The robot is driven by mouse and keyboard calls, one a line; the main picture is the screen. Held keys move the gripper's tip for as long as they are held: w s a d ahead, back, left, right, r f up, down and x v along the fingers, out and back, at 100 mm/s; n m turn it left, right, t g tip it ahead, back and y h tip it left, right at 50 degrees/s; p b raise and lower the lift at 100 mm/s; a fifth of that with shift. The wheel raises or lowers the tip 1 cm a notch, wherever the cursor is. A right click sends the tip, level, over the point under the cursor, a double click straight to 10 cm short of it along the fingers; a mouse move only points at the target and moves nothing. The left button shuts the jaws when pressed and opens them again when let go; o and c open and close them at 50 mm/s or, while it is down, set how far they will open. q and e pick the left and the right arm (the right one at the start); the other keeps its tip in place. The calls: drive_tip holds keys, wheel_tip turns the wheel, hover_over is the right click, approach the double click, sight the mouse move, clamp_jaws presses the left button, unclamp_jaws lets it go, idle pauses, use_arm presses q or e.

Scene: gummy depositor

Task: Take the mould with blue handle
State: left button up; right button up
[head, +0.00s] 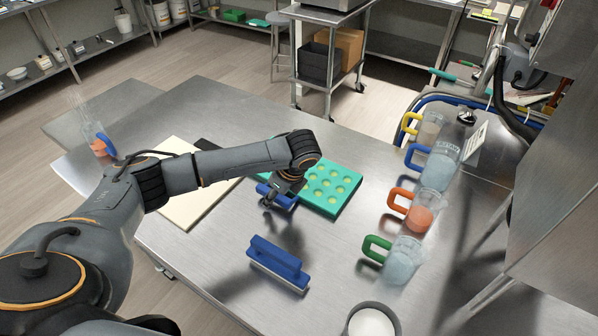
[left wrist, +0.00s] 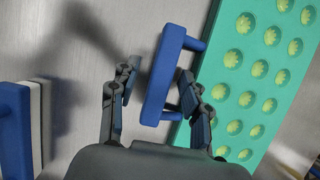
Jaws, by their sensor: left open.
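The teal mould (head: 345,205) with round, yellowish cavities lies on the steel table, its blue handle (head: 284,195) on its left side. In the left wrist view the mould (left wrist: 228,100) fills the right side, and its blue handle (left wrist: 165,75) stands off from the edge on two short posts. My left gripper (head: 277,203) is over the handle. In the left wrist view the open fingers (left wrist: 159,82) lie on either side of the handle, with gaps visible; I cannot tell their height relative to it. My arm hides part of the mould's far left edge. My right gripper is not in view.
A blue-handled scraper (head: 278,260) lies in front of the mould. Jugs with green (head: 404,262), orange (head: 420,215), blue (head: 438,170) and yellow (head: 430,128) handles stand to the right. A cream board (head: 182,208) lies left, under my arm. A white-filled bowl (head: 371,323) is at the front.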

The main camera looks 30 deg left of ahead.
use_arm(q)
clamp_jaws()
drive_tip(key=shift+r, duration=0.1)
idle(0.3)
drive_tip(key=shift+w+r, duration=0.1)
drive_tip(key=shift+r, duration=0.45)
drive_tip(key=s+d+r, duration=0.6)
drive_tip(key=d+r, duration=0.5)
drive_tip(key=d, duration=0.1)
drive_tip(key=shift+d+r+p, duration=0.4)
drive_tip(key=shift+p, duration=0.05)
